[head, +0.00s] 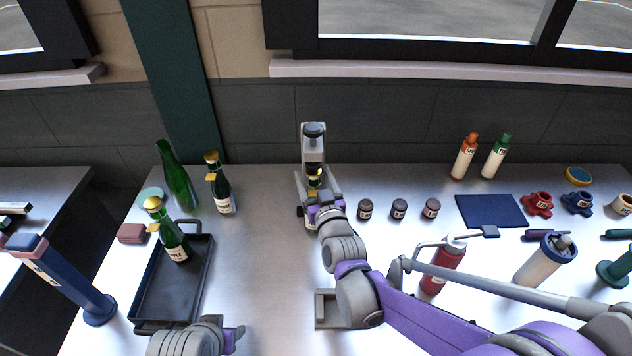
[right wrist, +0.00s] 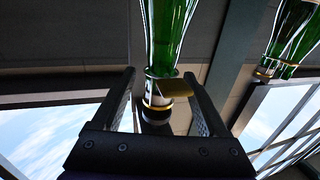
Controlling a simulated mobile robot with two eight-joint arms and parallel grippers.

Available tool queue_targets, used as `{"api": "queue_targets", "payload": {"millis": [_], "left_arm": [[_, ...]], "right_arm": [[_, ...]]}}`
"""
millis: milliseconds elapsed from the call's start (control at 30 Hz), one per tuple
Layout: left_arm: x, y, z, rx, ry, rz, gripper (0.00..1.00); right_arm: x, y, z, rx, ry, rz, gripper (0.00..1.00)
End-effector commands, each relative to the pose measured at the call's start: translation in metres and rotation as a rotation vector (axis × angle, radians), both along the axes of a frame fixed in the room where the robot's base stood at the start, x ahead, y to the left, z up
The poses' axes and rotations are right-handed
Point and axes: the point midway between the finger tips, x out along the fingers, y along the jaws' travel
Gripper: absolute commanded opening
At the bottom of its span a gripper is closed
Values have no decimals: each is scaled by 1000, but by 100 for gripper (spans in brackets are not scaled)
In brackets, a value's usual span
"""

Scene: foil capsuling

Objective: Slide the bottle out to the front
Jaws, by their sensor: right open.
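The capsuling machine (head: 314,140) stands upright at the back middle of the counter. A bottle with a gold-coloured band (head: 315,178) shows in its front; most of it is hidden by my right gripper. My right gripper (head: 318,200) is at the front of the machine. In the right wrist view, the gripper's two fingers (right wrist: 164,108) are apart, one on each side of the neck of a green bottle (right wrist: 168,35) with a gold tab and dark top. I cannot tell whether they touch it. My left gripper (head: 234,335) is low at the front; its fingers are unclear.
A black tray (head: 150,305) at left holds a green bottle (head: 172,240); two more bottles (head: 178,180) (head: 222,190) stand behind.

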Motion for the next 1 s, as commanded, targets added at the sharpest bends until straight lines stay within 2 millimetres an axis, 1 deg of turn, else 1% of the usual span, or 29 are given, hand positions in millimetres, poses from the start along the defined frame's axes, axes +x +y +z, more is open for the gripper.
{"api": "queue_targets", "payload": {"millis": [200, 267, 300, 467, 600, 633, 1000], "left_arm": [[0, 0, 0, 0, 0, 0, 50], [0, 0, 0, 0, 0, 0, 50], [0, 0, 0, 0, 0, 0, 50], [0, 0, 0, 0, 0, 0, 50], [0, 0, 0, 0, 0, 0, 50], [0, 0, 0, 0, 0, 0, 50], [0, 0, 0, 0, 0, 0, 50]], "right_arm": [[0, 0, 0, 0, 0, 0, 76], [0, 0, 0, 0, 0, 0, 66], [0, 0, 0, 0, 0, 0, 58], [0, 0, 0, 0, 0, 0, 30], [0, 0, 0, 0, 0, 0, 4], [0, 0, 0, 0, 0, 0, 0], [0, 0, 0, 0, 0, 0, 0]]}}
